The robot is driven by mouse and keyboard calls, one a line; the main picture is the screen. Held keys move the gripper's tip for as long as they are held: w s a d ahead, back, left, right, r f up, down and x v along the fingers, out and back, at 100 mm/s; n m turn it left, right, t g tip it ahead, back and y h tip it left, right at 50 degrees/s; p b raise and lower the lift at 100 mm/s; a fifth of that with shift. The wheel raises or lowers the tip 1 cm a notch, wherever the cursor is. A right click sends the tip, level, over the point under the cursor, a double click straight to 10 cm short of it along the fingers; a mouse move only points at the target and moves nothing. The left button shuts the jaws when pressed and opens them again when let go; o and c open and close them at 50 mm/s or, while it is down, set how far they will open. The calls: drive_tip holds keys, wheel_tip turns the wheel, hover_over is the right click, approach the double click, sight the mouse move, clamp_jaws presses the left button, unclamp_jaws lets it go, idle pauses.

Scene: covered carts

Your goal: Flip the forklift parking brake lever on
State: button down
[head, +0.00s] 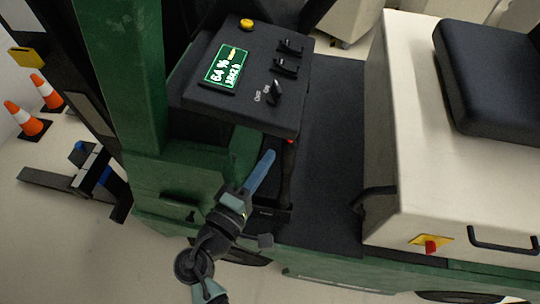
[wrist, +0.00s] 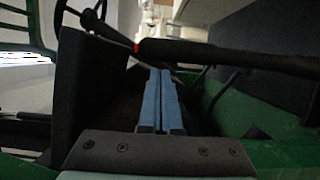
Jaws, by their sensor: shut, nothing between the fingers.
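The parking brake lever (head: 287,178) appears to be the black bar with a red tip, standing beside the console on the forklift's dark floor. In the wrist view the lever (wrist: 230,57) runs across the upper right, with its red end near the top middle. My gripper (head: 270,155) has blue fingers held together, with nothing between them. In the head view it is just left of the lever's upper part, under the console's front edge. In the wrist view my gripper (wrist: 159,73) points at the lever near its red end. I cannot tell whether they touch.
The console (head: 235,107) with a lit display and small levers overhangs the gripper. A green post (head: 122,75) stands left. The white seat box (head: 405,150) with a black seat is right. Dark floor (head: 335,150) lies clear between. Orange cones (head: 26,118) stand far left.

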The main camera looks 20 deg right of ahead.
drive_tip(key=shift+s+d, duration=0.1)
drive_tip(key=shift+d, duration=0.4)
